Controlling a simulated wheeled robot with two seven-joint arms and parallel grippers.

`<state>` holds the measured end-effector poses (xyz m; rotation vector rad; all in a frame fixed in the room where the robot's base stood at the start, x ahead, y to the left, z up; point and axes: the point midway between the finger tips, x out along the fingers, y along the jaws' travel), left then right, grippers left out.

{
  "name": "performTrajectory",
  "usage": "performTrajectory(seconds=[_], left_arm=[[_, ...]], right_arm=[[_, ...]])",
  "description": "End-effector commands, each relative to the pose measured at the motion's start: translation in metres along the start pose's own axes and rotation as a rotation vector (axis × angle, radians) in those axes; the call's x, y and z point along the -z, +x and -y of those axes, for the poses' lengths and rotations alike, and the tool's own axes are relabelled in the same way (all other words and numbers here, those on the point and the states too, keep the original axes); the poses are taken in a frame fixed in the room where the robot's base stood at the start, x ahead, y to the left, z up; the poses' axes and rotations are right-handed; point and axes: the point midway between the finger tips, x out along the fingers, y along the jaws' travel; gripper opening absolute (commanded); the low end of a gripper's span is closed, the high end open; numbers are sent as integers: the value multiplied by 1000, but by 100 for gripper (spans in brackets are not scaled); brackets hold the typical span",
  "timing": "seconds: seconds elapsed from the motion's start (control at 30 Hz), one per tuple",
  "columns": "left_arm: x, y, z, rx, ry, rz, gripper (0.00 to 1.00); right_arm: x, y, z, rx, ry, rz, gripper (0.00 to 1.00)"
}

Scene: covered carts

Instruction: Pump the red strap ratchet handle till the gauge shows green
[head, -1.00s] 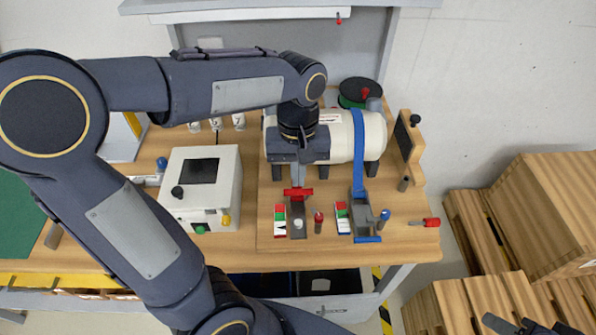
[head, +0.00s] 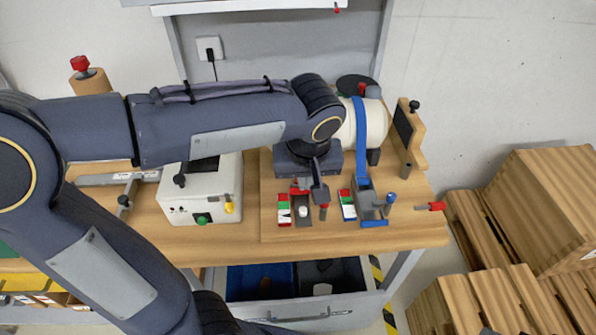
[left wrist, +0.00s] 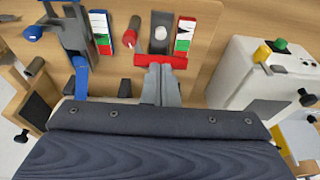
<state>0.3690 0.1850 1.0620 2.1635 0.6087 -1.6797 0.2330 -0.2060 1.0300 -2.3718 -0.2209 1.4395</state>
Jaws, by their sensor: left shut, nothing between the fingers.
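The red strap ratchet has a red crossbar handle (head: 299,187), a grey body and a white round button (head: 303,211). In the left wrist view the handle (left wrist: 178,62) lies across the tips of my left gripper (left wrist: 160,70), which is shut and empty and appears to touch it. My left gripper (head: 320,192) partly covers the handle in the head view. The red strap's gauge (head: 284,210) stands beside the ratchet, with red, green and white bands. In the left wrist view the gauge (left wrist: 184,35) shows a dark mark on its white band. My right gripper is out of view.
The blue ratchet (head: 372,208) and its gauge (head: 347,205) stand to the right, with a red-topped peg (head: 323,207) between. A cream tank (head: 373,128) lies behind under a blue strap (head: 362,135). A white box (head: 215,190) stands left. Wooden crates (head: 550,200) are at right.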

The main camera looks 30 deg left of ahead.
Motion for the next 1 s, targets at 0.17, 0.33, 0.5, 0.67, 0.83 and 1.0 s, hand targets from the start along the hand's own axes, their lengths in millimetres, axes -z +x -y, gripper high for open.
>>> performTrajectory(seconds=[0.17,0.33,0.5,0.67,0.83,1.0], left_arm=[[-27,26,-1,-5,6,-173,0],[-46,42,-1,-3,3,-333,0],[-62,56,-1,-2,2,-479,0],[-71,66,-1,0,1,-592,0],[-76,72,0,0,-3,-629,0],[-80,76,0,1,-2,-627,0]], right_arm=[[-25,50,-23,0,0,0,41],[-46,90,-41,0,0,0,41],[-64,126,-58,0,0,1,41],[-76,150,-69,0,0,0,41],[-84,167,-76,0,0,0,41],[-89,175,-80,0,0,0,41]])
